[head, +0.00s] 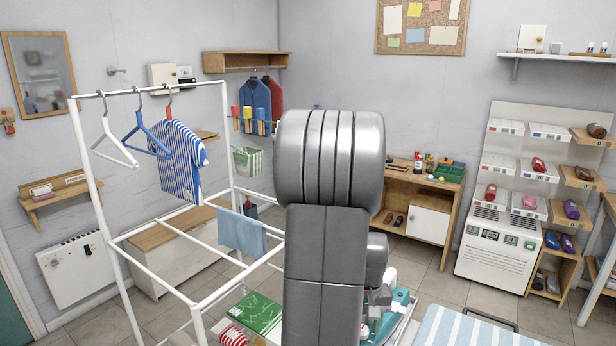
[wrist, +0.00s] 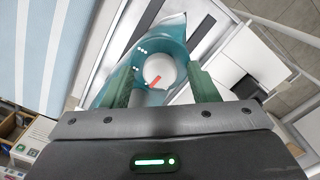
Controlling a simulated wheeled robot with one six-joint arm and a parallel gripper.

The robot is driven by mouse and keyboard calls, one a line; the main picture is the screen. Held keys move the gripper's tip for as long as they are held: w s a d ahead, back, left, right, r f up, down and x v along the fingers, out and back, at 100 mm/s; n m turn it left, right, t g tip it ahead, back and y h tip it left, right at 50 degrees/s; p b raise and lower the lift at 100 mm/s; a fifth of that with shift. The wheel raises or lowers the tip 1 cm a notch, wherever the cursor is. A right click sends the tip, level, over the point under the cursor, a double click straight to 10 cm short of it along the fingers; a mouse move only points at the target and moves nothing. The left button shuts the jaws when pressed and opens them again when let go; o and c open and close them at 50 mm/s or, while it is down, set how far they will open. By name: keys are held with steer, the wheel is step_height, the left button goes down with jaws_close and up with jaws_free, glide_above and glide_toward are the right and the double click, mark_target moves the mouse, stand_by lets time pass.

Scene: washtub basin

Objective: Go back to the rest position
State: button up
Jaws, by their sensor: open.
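My gripper (wrist: 161,82) is open in the wrist view, with its two green fingers apart. A teal thing (wrist: 160,38) lies beyond and between the fingers. It holds or bears a round white part (wrist: 159,70) with a small red piece on it. I cannot tell whether the fingers touch the teal thing. In the head view my grey arm fills the middle and hides most of the gripper. Teal things (head: 401,296) show just right of the arm, low in the picture.
A white drying rack (head: 191,303) with hangers, a striped shirt (head: 181,160) and a blue cloth (head: 241,234) stands left of my arm. A striped board (head: 455,328) is at lower right. A wooden cabinet (head: 446,186) and a shoe display stand behind. Tiled floor shows between them.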

steer(key=shift+r+n, duration=0.2)
steer(key=shift+n, duration=0.6)
step_height(320, 180, up, 11)
steer(key=shift+f, duration=0.1)
